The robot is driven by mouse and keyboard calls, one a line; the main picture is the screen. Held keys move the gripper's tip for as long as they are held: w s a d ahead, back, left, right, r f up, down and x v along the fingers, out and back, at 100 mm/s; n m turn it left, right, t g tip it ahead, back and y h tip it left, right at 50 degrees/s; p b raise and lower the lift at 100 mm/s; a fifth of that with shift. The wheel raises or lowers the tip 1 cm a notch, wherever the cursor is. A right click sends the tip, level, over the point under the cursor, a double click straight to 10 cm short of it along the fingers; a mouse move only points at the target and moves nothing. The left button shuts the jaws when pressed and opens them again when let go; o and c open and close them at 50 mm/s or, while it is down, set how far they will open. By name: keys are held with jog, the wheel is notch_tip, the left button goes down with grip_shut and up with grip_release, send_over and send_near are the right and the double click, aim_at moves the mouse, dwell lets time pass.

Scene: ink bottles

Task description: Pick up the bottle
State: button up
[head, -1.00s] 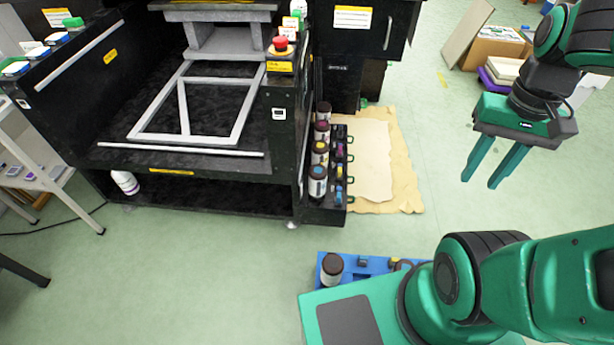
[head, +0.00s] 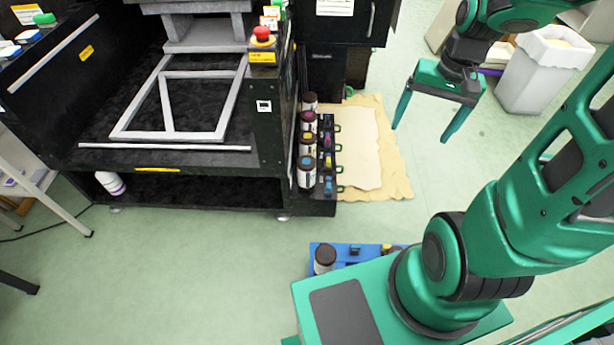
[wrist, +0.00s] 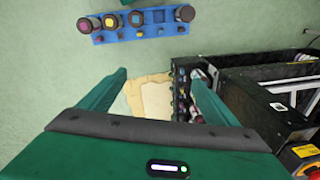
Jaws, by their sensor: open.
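Several dark-capped ink bottles (head: 306,172) stand in a row in a black side rack (head: 328,186) on the printer's right side, with blue, yellow and magenta cap marks. Another dark-capped bottle (head: 325,259) stands at the left end of a blue rack (head: 350,250) beside my base. In the wrist view the blue rack (wrist: 122,35) is at the top with several bottles (wrist: 87,25). Which bottle is meant cannot be told. My gripper (head: 420,134) is open and empty, to the right of the side rack and apart from every bottle. Its fingers also show in the wrist view (wrist: 158,75).
The black printer (head: 265,130) with a grey frame (head: 168,103) fills the left and centre. Cardboard sheets (head: 390,160) lie on the floor right of the side rack. A white bin (head: 540,75) stands at the upper right.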

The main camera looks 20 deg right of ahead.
jog(key=w+a+f+y, duration=0.1)
jog(key=w+a+f, duration=0.1)
jog(key=w+f, duration=0.55)
jog(key=m+t+y, duration=0.7)
jog(key=m+t, duration=0.2)
jog(key=m, duration=0.6)
send_over(306, 169)
jog(key=s+d, duration=0.2)
notch_tip(306, 169, down, 28)
jog(key=f, duration=0.1)
jog(key=s+f+m+t+h, duration=0.1)
jog(key=f+m, duration=0.2)
jog(key=f, duration=0.1)
jog(key=s+d+f+m+t+h, duration=0.1)
jog(key=f+m+h, duration=0.1)
jog(key=f+m, duration=0.2)
jog(key=s+f+m+t+h, duration=0.1)
jog(key=f+m, duration=0.3)
jog(key=shift+s+d+f+h, duration=0.1)
jog(key=shift+d+f+h, duration=0.3)
jog(key=x, duration=1)
jog(key=shift+r, duration=0.35)
